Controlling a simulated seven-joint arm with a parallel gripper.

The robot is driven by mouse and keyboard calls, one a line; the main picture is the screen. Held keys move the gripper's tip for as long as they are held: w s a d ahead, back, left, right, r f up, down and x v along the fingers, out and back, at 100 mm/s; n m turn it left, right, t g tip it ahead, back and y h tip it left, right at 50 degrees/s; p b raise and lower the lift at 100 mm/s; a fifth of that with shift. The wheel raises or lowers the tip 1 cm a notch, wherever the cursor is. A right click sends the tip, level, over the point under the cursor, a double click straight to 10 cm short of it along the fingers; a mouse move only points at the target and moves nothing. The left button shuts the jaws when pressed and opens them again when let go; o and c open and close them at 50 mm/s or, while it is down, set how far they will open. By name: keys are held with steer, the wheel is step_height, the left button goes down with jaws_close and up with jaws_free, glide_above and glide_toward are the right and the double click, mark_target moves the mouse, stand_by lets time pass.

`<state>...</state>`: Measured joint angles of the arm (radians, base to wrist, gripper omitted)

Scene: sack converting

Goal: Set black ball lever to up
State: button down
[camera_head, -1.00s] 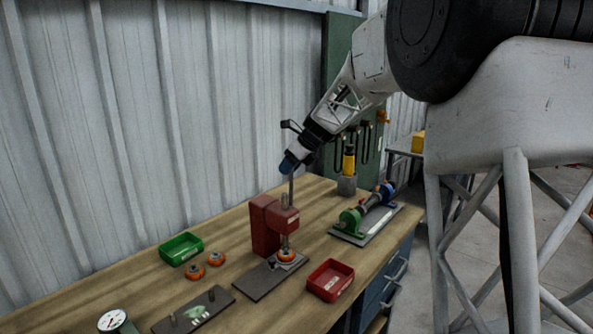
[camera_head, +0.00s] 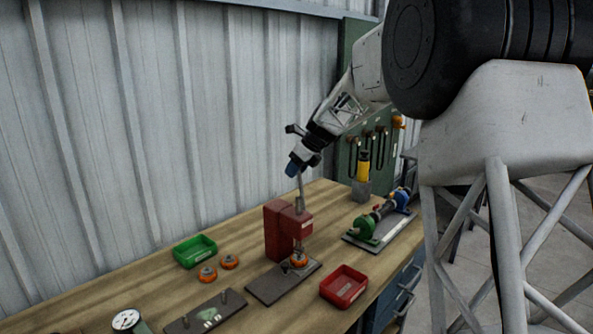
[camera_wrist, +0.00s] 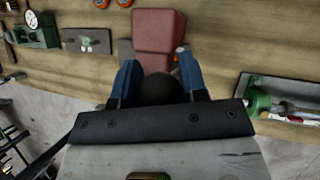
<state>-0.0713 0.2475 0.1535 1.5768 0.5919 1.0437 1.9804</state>
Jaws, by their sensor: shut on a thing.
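The black ball (camera_wrist: 160,91) of the lever sits between the two blue fingers of my gripper (camera_wrist: 160,85) in the wrist view. My gripper (camera_head: 293,168) is shut on it; in the head view the fingers hide the ball. The lever's grey rod (camera_head: 300,186) runs from the fingers down to the red press (camera_head: 279,228) and stands close to upright. The red press also shows in the wrist view (camera_wrist: 158,33), just beyond the fingers. An orange round part (camera_head: 299,260) sits under the press ram on a dark base plate (camera_head: 268,289).
A green tray (camera_head: 195,251) and two orange parts (camera_head: 229,262) lie left of the press. A red tray (camera_head: 343,286) stands at its front right. A fixture with green and blue ends (camera_head: 366,227) and a yellow-handled tool (camera_head: 363,166) stand to the right.

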steer(key=shift+f, duration=0.15)
steer(key=c, duration=0.7)
jaws_free()
steer(key=shift+d+r, duration=0.1)
steer(key=shift+r, duration=0.1)
steer(key=shift+v, duration=3.75)
steer(key=shift+s, duration=0.1)
